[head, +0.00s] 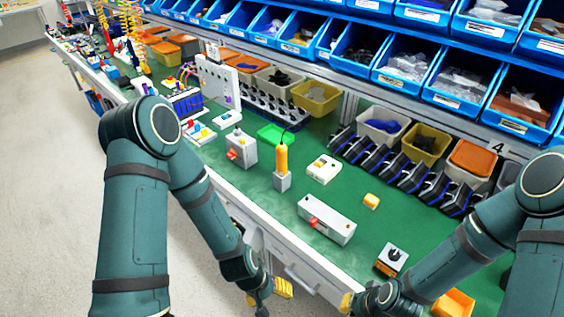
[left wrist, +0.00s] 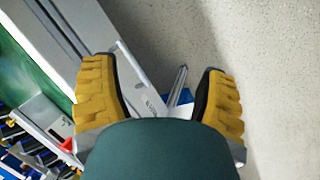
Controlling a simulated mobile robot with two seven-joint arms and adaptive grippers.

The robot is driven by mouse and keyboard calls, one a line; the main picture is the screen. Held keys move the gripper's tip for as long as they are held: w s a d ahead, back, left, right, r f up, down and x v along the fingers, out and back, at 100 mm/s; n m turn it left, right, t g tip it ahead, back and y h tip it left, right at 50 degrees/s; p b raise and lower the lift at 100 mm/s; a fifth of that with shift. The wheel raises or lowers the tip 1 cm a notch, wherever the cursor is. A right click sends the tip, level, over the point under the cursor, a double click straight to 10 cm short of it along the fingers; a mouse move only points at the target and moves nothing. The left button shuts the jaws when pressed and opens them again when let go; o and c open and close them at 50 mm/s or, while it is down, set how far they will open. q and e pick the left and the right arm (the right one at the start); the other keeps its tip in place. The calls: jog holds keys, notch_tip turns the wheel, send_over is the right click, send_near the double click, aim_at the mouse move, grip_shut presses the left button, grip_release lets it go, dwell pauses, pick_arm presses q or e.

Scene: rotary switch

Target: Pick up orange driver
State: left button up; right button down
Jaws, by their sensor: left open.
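The orange driver (head: 281,158) stands upright in a small grey block holder (head: 282,182) on the green bench top, with a thin dark shaft pointing up. My left gripper (head: 268,293) hangs low in front of the bench edge, apart from the driver. In the left wrist view its two yellow fingers (left wrist: 160,88) are spread wide with nothing held between them.
Around the driver are a grey box with a red switch (head: 240,148), a white box (head: 323,168) and a long white box with a red switch (head: 327,222). A rotary switch box (head: 391,260) sits near my right arm. Blue bins (head: 357,47) line the back.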

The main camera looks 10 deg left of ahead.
aim_at(278, 161)
pick_arm(q)
jog(key=w+d+r+n+t+h+p, duration=0.1)
jog(key=w+r+n+t+h, duration=0.2)
jog(key=w+n, duration=0.5)
jog(key=w+d+r+n+t+h, duration=0.1)
jog(key=w+r+n+h, duration=0.2)
jog(key=w+n+h, duration=0.45)
jog(key=w+a+r+n+t+y, duration=0.3)
jog(key=w+a+n+t, duration=0.3)
jog(key=w+a, duration=0.1)
jog(key=w+a+r+n+t+y, duration=0.3)
jog(key=w+a+n+t+y, duration=0.1)
jog(key=w+a+n+t, duration=0.2)
jog(key=x, duration=0.7)
jog(key=shift+f, duration=0.35)
jog(key=shift+r+x, duration=0.2)
jog(key=shift+x, duration=2.85)
jog(key=shift+a, duration=0.15)
